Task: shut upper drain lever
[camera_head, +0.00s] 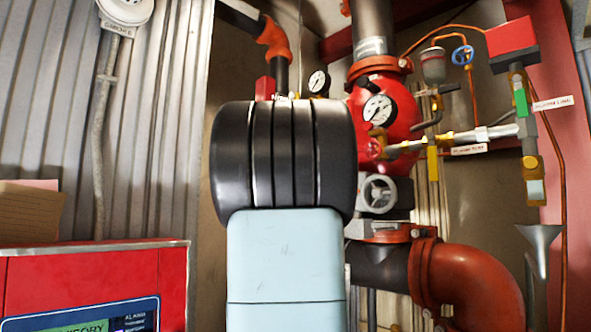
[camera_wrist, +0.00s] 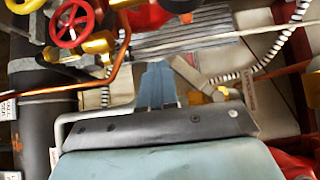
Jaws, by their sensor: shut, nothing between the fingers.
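In the head view a yellow lever (camera_head: 432,165) hangs vertically across the brass-and-silver pipe beside the red valve body (camera_head: 397,140). A green lever (camera_head: 520,100) lies along the vertical pipe further right. In the wrist view my gripper (camera_wrist: 157,70) shows as blue-grey fingers, shut and empty. It is apart from the red handwheel (camera_wrist: 70,24) and brass fittings (camera_wrist: 98,43) at upper left. My arm hides the gripper in the head view.
A red control panel (camera_head: 90,280) stands at lower left. A grey handwheel (camera_head: 378,193) and large red elbow pipe (camera_head: 470,285) lie below the valve. A funnel (camera_head: 540,245) hangs at right. In the wrist view an orange pipe (camera_wrist: 115,75) and coiled cable (camera_wrist: 285,45) run close by.

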